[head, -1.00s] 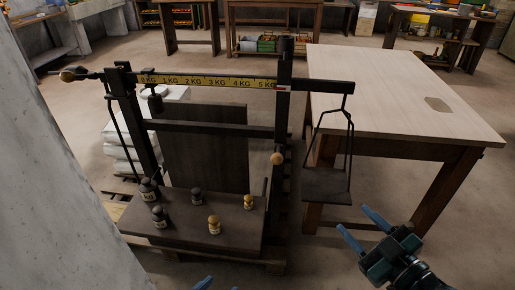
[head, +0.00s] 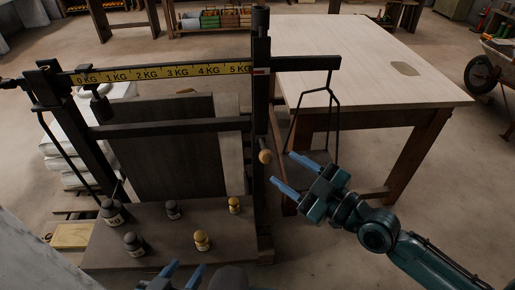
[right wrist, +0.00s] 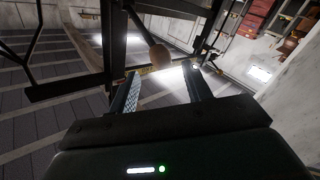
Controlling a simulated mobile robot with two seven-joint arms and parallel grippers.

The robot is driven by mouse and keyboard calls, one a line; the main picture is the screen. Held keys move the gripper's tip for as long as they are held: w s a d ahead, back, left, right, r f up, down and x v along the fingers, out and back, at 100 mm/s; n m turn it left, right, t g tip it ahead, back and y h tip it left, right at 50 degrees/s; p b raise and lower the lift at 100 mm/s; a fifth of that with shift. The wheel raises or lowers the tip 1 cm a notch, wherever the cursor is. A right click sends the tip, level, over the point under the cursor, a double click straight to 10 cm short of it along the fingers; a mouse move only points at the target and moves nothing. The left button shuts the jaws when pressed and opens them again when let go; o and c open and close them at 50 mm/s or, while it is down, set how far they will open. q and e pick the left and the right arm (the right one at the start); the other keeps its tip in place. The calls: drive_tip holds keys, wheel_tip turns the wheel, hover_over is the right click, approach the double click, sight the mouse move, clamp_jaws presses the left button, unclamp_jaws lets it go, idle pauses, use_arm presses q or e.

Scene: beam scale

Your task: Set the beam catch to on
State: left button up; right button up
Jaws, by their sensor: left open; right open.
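The beam scale has a yellow beam (head: 165,71) marked in kilograms across two dark posts. A round wooden knob (head: 265,156) sticks out from the right post (head: 260,100); it looks like the handle of the beam catch. The knob also shows in the right wrist view (right wrist: 160,55), just beyond and between the fingertips. My right gripper (head: 291,173) is open and empty, a little right of and below the knob, apparently not touching it. My left gripper (head: 183,272) is open at the bottom edge, in front of the scale platform (head: 150,225); its arm is mostly hidden.
Several dark and yellow weights, such as a yellow one (head: 202,240), stand on the platform. A sliding weight (head: 100,105) hangs at the beam's left end. A pale wooden table (head: 370,60) stands behind on the right. The hanger (head: 333,110) hangs from the beam's right end, close to my right gripper.

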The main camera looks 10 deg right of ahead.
drive_tip(key=x, duration=0.9)
drive_tip(key=shift+p, duration=0.35)
drive_tip(key=shift+a, duration=0.1)
drive_tip(key=shift+c, duration=0.4)
clamp_jaws()
